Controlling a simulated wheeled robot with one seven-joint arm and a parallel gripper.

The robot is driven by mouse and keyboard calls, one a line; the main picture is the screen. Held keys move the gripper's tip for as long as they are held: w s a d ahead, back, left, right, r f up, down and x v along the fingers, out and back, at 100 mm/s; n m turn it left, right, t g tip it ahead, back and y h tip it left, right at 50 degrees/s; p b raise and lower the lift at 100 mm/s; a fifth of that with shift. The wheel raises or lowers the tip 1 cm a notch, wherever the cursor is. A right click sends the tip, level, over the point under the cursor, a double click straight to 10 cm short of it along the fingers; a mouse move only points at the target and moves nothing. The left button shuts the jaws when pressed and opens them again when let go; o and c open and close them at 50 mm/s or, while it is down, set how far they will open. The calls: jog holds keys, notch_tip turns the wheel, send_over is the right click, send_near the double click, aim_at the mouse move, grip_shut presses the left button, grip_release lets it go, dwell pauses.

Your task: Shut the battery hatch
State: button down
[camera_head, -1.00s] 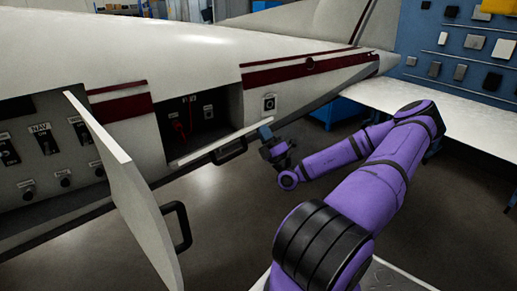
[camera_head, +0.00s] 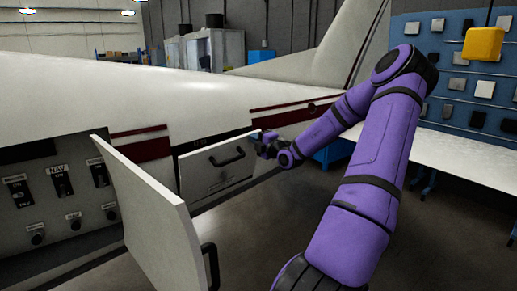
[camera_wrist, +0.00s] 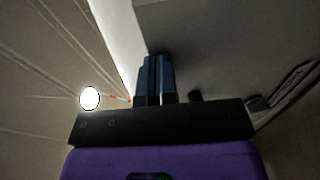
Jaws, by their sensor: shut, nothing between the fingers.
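The battery hatch (camera_head: 215,175) is a white panel with a dark handle (camera_head: 228,157) on the side of the white fuselage. It is swung up over most of its bay and leans slightly outward, with a dark gap along its top edge. My gripper (camera_head: 266,138) is at the upper right corner of the hatch, and whether it touches cannot be told. In the wrist view my blue fingers (camera_wrist: 156,80) are together and empty, beside a grey panel surface (camera_wrist: 225,60). The inside of the bay is hidden behind the hatch.
A second white hatch (camera_head: 150,205) with a handle (camera_head: 210,265) stands open at the left, beside a switch panel (camera_head: 60,190) marked NAV. A white workbench (camera_head: 465,150) and blue tool board (camera_head: 455,90) are at the right. Floor is clear below the hatch.

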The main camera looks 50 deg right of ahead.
jog(key=w, duration=0.1)
jog(key=w+g, duration=0.1)
jog(key=w+d+g, duration=0.1)
jog(key=w, duration=0.1)
jog(key=shift+w+d+r, duration=0.1)
jog(key=shift+r, duration=0.3)
jog(key=w+g, duration=0.1)
jog(key=w+g+y, duration=0.1)
jog(key=g, duration=0.1)
jog(key=shift+w+d+r+m, duration=0.1)
jog(key=shift+w+d+m, duration=0.25)
jog(key=shift+d+m, duration=0.05)
jog(key=shift+r, duration=0.1)
